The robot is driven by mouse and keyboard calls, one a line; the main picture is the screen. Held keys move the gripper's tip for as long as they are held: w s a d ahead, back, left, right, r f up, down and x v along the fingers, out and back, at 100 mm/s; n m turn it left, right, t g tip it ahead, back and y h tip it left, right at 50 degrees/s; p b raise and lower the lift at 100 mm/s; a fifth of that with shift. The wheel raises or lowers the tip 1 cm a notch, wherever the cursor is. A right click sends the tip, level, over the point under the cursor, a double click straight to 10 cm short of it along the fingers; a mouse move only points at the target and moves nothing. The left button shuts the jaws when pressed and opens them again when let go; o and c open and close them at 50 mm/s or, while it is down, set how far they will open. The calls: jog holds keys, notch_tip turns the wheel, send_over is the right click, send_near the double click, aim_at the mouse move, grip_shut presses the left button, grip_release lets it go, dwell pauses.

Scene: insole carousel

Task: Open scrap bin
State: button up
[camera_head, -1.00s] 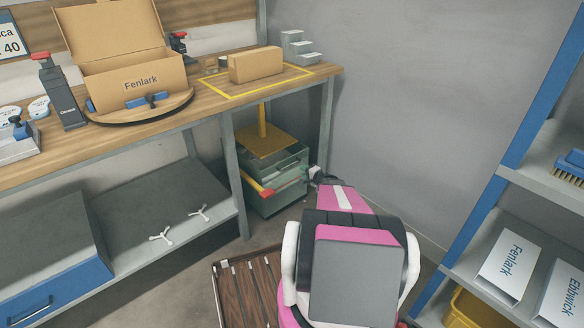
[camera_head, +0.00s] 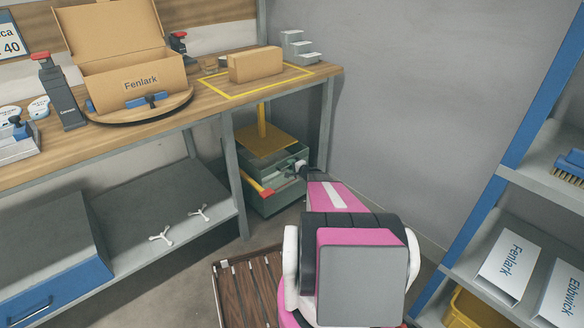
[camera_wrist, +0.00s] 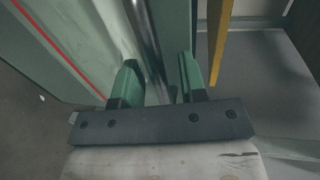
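My gripper (camera_head: 297,168) is at the bin's upper right side, small and partly hidden in the head view. In the wrist view my gripper (camera_wrist: 158,80) has its two green fingers apart, with a shiny metal bar (camera_wrist: 148,45) running between them. Whether the fingers touch the bar is unclear. A green panel with a red line (camera_wrist: 62,50) is at left.
The bench's steel leg (camera_head: 236,175) stands left of the bin, and another leg (camera_head: 327,125) behind it at right. A grey wall (camera_head: 420,100) is to the right. A blue-framed shelf (camera_head: 490,205) stands at far right. A brown slatted surface (camera_head: 240,290) lies low in front.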

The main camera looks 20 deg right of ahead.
jog(key=shift+c, duration=0.4)
grip_shut()
jog(key=f+v, duration=0.3)
jog(key=v, duration=1.4)
jog(key=s+f+v, duration=0.1)
jog(key=f+v, duration=0.3)
jog(key=v, duration=1.3)
jog(key=shift+s, duration=0.2)
jog(key=shift+d+f, duration=0.1)
jog(key=shift+d, duration=0.05)
jog(key=shift+o, duration=0.4)
grip_release()
jog(key=v, duration=1.1)
jog(key=shift+w, duration=0.1)
